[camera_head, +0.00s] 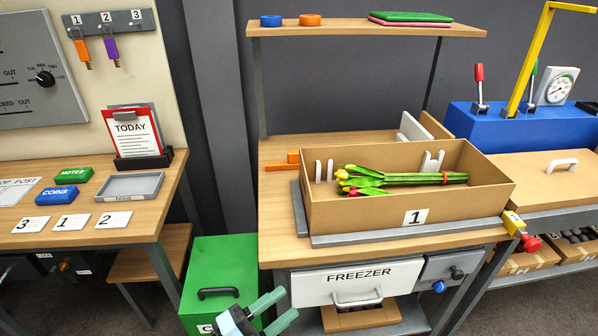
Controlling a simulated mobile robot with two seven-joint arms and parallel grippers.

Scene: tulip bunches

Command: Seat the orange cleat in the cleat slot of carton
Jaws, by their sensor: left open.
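The orange cleat (281,165) lies on the wooden bench top (277,150), just left of the carton and apart from any gripper. The open cardboard carton (355,215), labelled 1, stands on the bench inside a grey frame. White upright prongs stand inside it at the left end (318,171) and near the right end (433,162); they look like cleat slots. A tulip bunch (400,179) with an orange-red band lies in the carton, heads to the left. My left gripper (286,305) is open and empty, low in front of the bench, well below the cleat.
A green bin (225,265) stands left of the bench, behind my left gripper. A freezer drawer (320,284) is under the bench top. A shelf (345,30) with blue and orange rolls hangs above. A blue lever unit (500,128) stands at right.

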